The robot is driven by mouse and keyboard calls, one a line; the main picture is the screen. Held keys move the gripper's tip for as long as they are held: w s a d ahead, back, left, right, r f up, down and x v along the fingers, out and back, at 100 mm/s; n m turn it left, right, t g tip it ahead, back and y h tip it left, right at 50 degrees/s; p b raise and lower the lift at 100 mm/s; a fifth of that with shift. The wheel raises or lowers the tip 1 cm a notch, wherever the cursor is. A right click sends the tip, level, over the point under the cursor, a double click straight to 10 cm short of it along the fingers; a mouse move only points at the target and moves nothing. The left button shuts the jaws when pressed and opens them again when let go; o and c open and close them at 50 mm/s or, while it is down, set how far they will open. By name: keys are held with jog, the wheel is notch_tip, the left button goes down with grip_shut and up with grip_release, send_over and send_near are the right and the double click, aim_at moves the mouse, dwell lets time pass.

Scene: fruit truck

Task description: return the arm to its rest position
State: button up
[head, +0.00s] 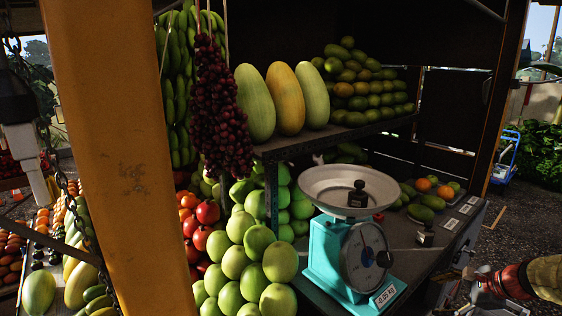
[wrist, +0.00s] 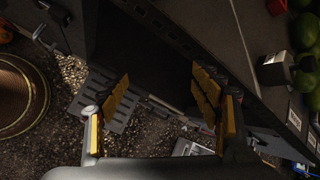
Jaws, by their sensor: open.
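My gripper (wrist: 163,95) shows in the wrist view with its two yellow-padded fingers spread wide apart. It is open, and nothing is between the fingers. Beyond the fingers are gravelly ground and a grey slotted panel (wrist: 102,98). The dark edge of the counter (wrist: 235,85) runs diagonally past the right finger, apart from it as far as I can tell.
A teal scale (head: 335,255) with a dark weight (head: 357,195) on its pan stands on the counter. Stacked green fruit (head: 245,260) and hanging dark-red fruit (head: 217,110) are left of it. An orange post (head: 110,150) stands at left. A round rimmed object (wrist: 45,90) lies left in the wrist view.

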jog(key=s+a+r+n+h, duration=0.1)
jog(key=s+a+r+n, duration=0.2)
jog(key=s+a+n, duration=0.4)
jog(key=s+a+r+n+g+h, duration=0.1)
jog(key=s+a+r+n, duration=0.1)
jog(key=s+a+n, duration=0.5)
jog(key=s+a+r+n+h, duration=0.2)
jog(key=s+a+n, duration=0.5)
jog(key=s+a, duration=0.5)
jog(key=a+r, duration=0.1)
jog(key=a, duration=0.2)
jog(key=shift+s+a+r+g, duration=0.2)
jog(key=shift+a+r+g, duration=0.1)
jog(key=shift+g, duration=0.1)
